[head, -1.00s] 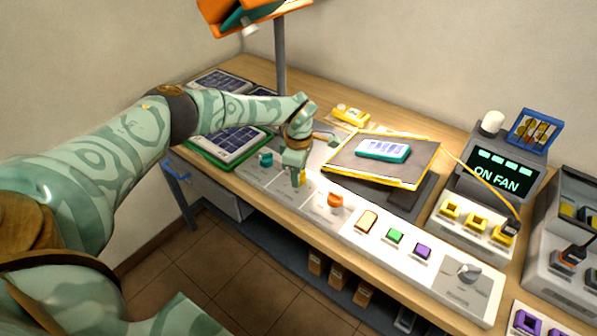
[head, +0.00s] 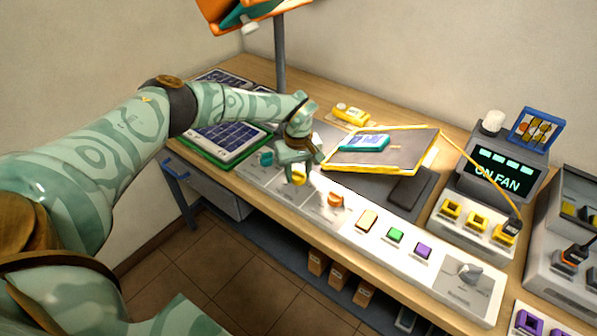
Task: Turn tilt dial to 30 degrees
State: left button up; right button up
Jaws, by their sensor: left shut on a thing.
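A row of coloured dials sits on the pale front panel (head: 316,206): a teal dial (head: 265,158), a yellow dial (head: 299,178) and an orange dial (head: 336,200). My left gripper (head: 298,173) comes down from above and is shut on the yellow dial, partly hiding it. The dial labels and marks are too small to read. Behind it a yellow-edged board (head: 415,148) stands tilted above a dark base (head: 348,185), with a teal device (head: 363,142) on it. My right gripper is not in view.
Solar panels (head: 229,138) lie to the left of the gripper. A lamp post (head: 280,60) rises behind. Green (head: 395,235) and purple (head: 423,250) buttons and a grey knob (head: 469,271) are on the right. A display box (head: 503,172) reads "ON FAN".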

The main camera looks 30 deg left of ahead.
aim_at(299, 171)
pick_arm(q)
jog(key=shift+r+m, duration=0.1)
jog(key=shift+m, duration=1)
jog(key=shift+w, duration=0.1)
jog(key=o, duration=1)
notch_tip(299, 171, up, 16)
jog(key=p, duration=0.3)
